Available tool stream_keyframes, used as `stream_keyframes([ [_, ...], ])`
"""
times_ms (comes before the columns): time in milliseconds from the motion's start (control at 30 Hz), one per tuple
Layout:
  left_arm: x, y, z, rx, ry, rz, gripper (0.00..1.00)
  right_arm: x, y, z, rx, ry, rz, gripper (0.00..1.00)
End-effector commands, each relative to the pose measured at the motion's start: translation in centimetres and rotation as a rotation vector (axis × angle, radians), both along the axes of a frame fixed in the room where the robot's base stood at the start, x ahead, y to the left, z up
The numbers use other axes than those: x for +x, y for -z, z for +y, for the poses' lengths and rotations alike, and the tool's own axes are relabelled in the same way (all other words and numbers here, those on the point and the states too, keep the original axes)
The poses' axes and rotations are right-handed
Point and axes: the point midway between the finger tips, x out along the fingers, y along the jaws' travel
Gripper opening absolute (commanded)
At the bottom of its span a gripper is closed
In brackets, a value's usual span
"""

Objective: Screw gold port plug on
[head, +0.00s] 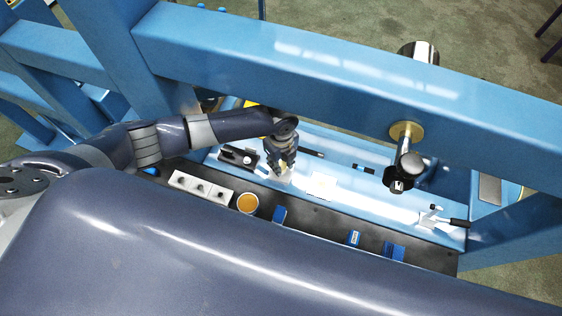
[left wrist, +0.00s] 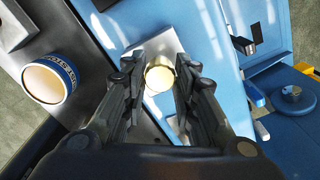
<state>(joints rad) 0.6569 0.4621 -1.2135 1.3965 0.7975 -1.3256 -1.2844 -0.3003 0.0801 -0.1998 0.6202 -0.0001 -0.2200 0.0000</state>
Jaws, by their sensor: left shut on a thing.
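My left gripper (head: 280,169) is over the blue ledge, pointing down at a small pale plate. In the left wrist view its fingers (left wrist: 159,82) are shut on the round gold plug (left wrist: 159,77), whose pale gold top shows between the fingertips. A pale square surface lies just beneath the plug; whether they touch cannot be told. In the head view the gripper hides the plug. A gold ring-shaped fitting (head: 406,131) sits on the big blue beam, well to the right of the gripper, with a dark and chrome part hanging below it. My right gripper is not in view.
The blue beam (head: 330,60) crosses above the ledge. An orange-topped can (head: 247,203), a white block with holes (head: 201,188) and blue items stand on the black shelf. A white square pad (head: 322,185) and a black-handled tool (head: 440,219) lie on the ledge.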

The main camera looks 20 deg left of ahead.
Motion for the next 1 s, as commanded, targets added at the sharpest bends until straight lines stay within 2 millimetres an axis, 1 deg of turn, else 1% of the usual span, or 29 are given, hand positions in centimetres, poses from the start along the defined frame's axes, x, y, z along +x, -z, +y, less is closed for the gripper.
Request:
stream_keyframes([
  [33,-0.10,0.18,0.04,0.001,0.070,0.003,0.00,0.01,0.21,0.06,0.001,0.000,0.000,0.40],
  [300,-0.03,0.24,-0.01,0.002,0.463,0.002,0.00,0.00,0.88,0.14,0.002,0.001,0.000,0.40],
  [333,-0.08,0.17,-0.03,0.000,0.468,0.003,0.31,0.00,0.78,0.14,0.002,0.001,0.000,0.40],
  [367,-0.09,0.13,-0.05,0.000,0.464,0.003,0.38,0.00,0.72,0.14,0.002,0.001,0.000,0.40],
  [400,-0.08,0.12,-0.05,0.000,0.462,0.003,0.47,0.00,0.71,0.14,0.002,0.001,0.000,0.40],
  [433,-0.07,0.10,-0.05,0.000,0.461,0.003,0.50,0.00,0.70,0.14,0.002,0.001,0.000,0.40],
  [667,0.00,0.03,-0.07,0.000,0.459,0.001,0.50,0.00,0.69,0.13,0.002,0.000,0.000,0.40],
  [733,0.01,0.03,-0.06,0.000,0.459,0.001,0.62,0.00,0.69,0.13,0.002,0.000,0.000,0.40],
  [800,0.02,0.02,-0.08,0.000,0.458,0.001,0.70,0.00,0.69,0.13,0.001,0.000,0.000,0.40],
  [1000,0.04,0.00,-0.08,0.001,0.458,0.001,0.70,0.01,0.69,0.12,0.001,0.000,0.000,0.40],
])
